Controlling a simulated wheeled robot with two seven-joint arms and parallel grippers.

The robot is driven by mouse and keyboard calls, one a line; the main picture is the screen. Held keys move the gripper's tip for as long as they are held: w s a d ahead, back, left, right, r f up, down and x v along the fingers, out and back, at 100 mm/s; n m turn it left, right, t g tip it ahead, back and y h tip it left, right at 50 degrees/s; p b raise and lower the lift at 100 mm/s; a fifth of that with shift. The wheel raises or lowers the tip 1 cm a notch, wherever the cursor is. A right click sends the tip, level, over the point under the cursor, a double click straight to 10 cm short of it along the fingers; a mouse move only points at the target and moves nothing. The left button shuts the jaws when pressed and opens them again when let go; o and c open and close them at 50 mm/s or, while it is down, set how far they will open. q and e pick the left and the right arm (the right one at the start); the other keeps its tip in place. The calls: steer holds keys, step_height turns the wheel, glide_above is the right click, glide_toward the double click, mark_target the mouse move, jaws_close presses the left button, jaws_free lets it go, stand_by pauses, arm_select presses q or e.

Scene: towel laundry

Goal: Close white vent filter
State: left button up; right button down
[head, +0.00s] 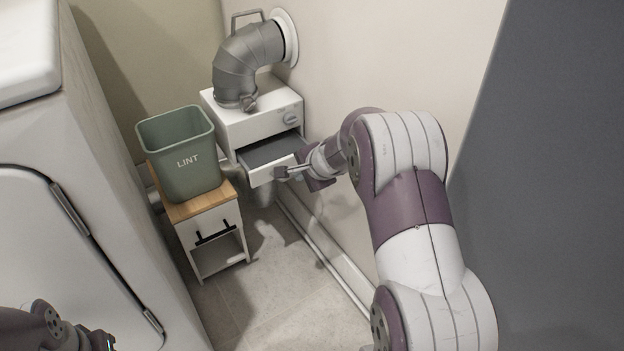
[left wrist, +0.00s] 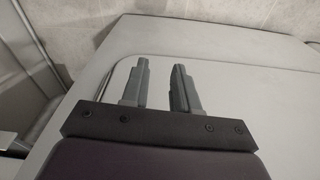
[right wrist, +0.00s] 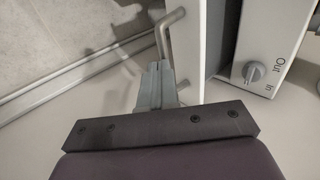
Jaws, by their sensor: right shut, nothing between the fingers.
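The white vent box (head: 250,122) is mounted by the wall, with its filter drawer (head: 268,152) pulled out; the drawer's inside is dark grey. The drawer's white front and bar handle (right wrist: 166,32) show in the right wrist view. My right gripper (head: 284,172) is shut and empty at the drawer front. In the right wrist view its fingertips (right wrist: 157,68) are beside the drawer front, close to the handle's lower end; I cannot tell whether they touch. My left gripper (left wrist: 161,66) is open and empty, over a pale flat surface, far from the vent box.
A green LINT bin (head: 185,160) stands on a small wood-topped cabinet (head: 205,203) left of the drawer. A grey duct (head: 245,60) rises from the box to the wall. A white machine (head: 90,200) fills the left. The floor below the drawer is clear.

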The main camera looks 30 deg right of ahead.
steer(key=p, duration=0.4)
glide_toward(278, 154)
steer(key=x, duration=0.5)
steer(key=shift+s+f, duration=0.35)
steer(key=shift+s, duration=0.05)
steer(key=shift+w+f+p, duration=0.1)
steer(key=shift+w+p, duration=0.3)
steer(key=shift+w, duration=0.15)
